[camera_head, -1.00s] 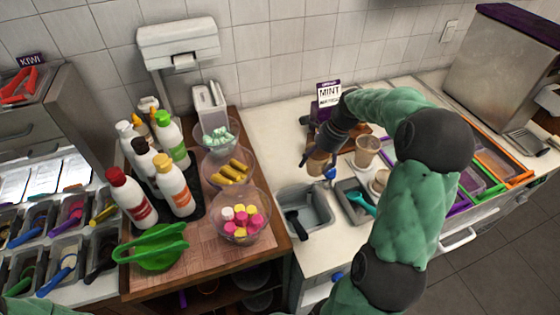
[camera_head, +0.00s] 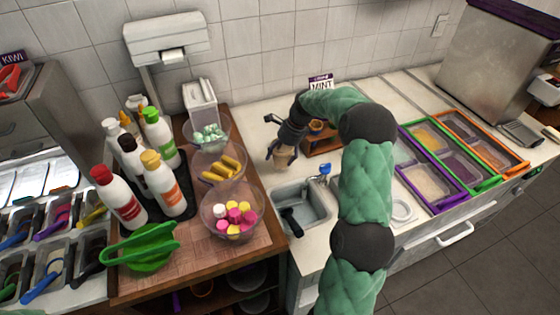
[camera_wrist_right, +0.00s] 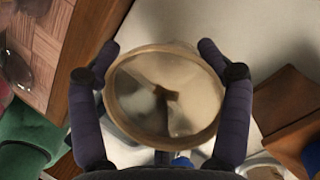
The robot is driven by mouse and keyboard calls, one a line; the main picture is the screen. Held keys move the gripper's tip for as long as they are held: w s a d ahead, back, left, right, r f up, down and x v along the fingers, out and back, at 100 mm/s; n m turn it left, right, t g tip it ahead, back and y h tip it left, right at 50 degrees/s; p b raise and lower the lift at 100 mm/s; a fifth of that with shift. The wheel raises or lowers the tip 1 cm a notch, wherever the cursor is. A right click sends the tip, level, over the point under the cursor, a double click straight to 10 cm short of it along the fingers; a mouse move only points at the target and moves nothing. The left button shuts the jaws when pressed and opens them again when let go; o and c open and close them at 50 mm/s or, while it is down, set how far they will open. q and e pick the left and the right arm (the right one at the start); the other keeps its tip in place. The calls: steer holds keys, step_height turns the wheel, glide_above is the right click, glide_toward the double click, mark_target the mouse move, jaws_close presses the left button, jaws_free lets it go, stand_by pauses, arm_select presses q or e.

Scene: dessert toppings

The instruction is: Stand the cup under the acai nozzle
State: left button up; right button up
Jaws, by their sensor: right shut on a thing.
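My right gripper (camera_head: 287,142) is shut on a pale brown cup (camera_head: 283,160), over the white counter just behind the sink. In the right wrist view the gripper's two dark fingers (camera_wrist_right: 160,50) lie on either side of the cup (camera_wrist_right: 136,116). I look down into its round rim; it looks empty apart from a brownish mark. I cannot tell whether the cup touches the counter. A steel machine with a purple top (camera_head: 508,52) stands at the far right. No nozzle is clearly visible. My left gripper is out of view.
A grey sink (camera_head: 302,208) lies in front of the cup. A wooden board (camera_head: 190,240) with bowls and bottles is to the left. A brown wooden stand (camera_head: 322,145) is close on the right. Coloured topping trays (camera_head: 450,160) fill the right counter.

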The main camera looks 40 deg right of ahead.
mark_target(280, 160)
step_height(280, 160, down, 3)
steer(key=shift+f+b, duration=0.15)
steer(key=shift+b, duration=0.45)
steer(key=o, duration=0.9)
